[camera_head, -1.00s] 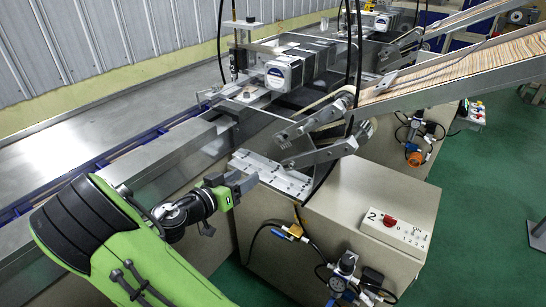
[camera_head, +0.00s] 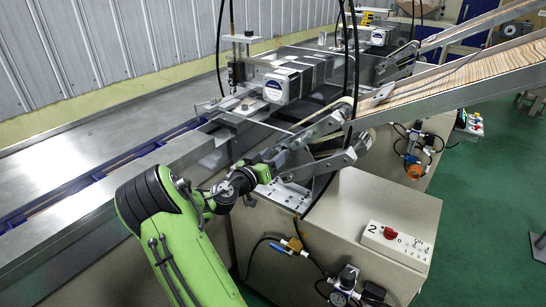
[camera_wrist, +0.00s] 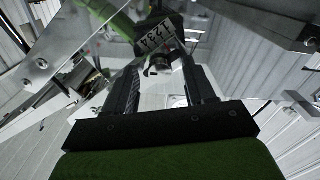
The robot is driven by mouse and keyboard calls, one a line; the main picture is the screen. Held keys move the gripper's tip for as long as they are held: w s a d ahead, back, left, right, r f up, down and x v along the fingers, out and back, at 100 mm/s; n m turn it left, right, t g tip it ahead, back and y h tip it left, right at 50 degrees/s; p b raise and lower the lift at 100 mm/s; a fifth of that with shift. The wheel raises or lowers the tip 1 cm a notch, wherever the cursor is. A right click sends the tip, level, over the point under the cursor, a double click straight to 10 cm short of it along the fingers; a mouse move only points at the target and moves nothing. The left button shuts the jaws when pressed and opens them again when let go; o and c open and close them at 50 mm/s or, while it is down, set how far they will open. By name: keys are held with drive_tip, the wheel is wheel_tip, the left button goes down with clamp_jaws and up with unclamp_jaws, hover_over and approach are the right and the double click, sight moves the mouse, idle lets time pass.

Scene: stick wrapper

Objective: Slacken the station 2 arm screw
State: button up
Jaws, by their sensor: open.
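The station 2 cabinet (camera_head: 350,215) carries a panel marked 2 (camera_head: 397,243). Two metal arms (camera_head: 325,163) of the station stand above its top plate. My gripper (camera_head: 270,170) is at the near left end of these arms, above the plate. In the wrist view, my gripper (camera_wrist: 163,72) is open, with one finger on each side. A small dark round part, which looks like a screw head (camera_wrist: 157,69), shows between the fingertips, below a scale plate with digits (camera_wrist: 158,38). I cannot tell whether the fingers touch it. The head view hides the screw behind my gripper.
Black cables (camera_head: 354,60) hang down in front of the arms. A sloped chute of sticks (camera_head: 455,75) rises to the right. A motor box (camera_head: 287,86) sits behind. The long steel bench (camera_head: 110,165) lies to the left.

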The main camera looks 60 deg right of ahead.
drive_tip(key=shift+c, duration=0.3)
clamp_jaws()
drive_tip(key=shift+n, duration=0.3)
